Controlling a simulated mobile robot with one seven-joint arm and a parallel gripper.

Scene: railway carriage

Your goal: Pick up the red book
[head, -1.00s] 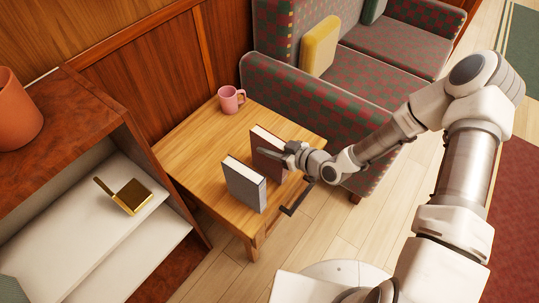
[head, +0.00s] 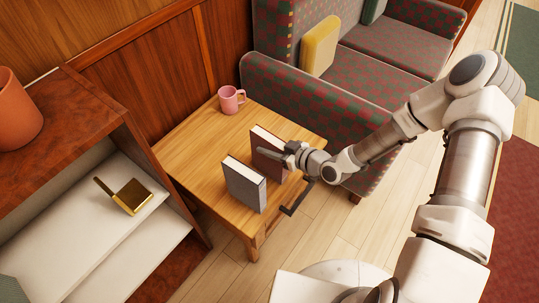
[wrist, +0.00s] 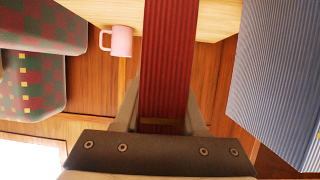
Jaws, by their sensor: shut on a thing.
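The red book (head: 268,160) stands upright on the wooden table (head: 190,152) in the head view. My gripper (head: 290,153) is at its right edge. In the wrist view the red book (wrist: 168,60) fills the middle, between the two fingers of my gripper (wrist: 166,112), which are shut on it. In the head view its lower part is partly hidden behind a grey book and my gripper. I cannot tell whether its base is off the table.
A grey book (head: 245,187) stands upright close in front of the red one; it shows blue-grey in the wrist view (wrist: 285,80). A pink mug (head: 230,100) stands at the table's back. A shelf unit (head: 150,190) is at left, a checked seat (head: 300,100) behind.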

